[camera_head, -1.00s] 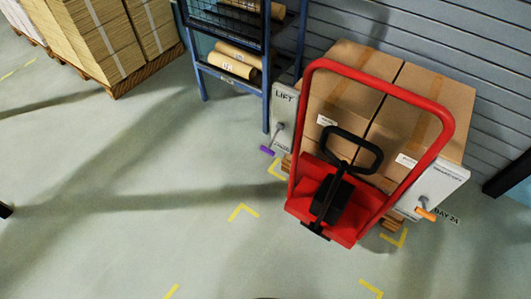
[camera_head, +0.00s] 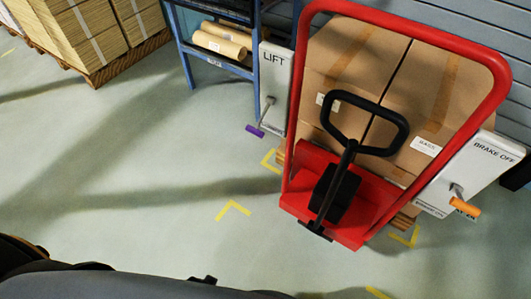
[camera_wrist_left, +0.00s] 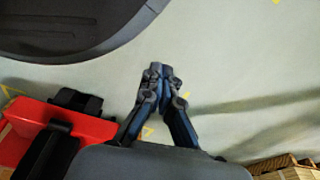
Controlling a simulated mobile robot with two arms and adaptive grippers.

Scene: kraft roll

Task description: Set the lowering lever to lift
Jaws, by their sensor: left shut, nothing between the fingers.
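The lowering lever with a purple handle (camera_head: 255,131) sticks out from the white panel marked LIFT (camera_head: 275,85) at the left of the red pallet truck (camera_head: 325,195). The handle points down and left, at the panel's lower end. A second lever with an orange handle (camera_head: 466,207) is on the panel marked BRAKE OFF (camera_head: 470,165) at the right. My left gripper (camera_wrist_left: 161,72) is shut and empty over bare floor in the left wrist view. The truck's red body (camera_wrist_left: 85,125) also shows there at left. No gripper shows in the head view.
Cardboard boxes (camera_head: 345,65) stand on the truck behind its red frame. A blue rack (camera_head: 185,55) with kraft rolls (camera_head: 222,38) is behind the LIFT panel. Stacked cardboard on a pallet (camera_head: 130,61) is at upper left. The floor in front of the truck is clear, with yellow corner marks (camera_head: 234,208).

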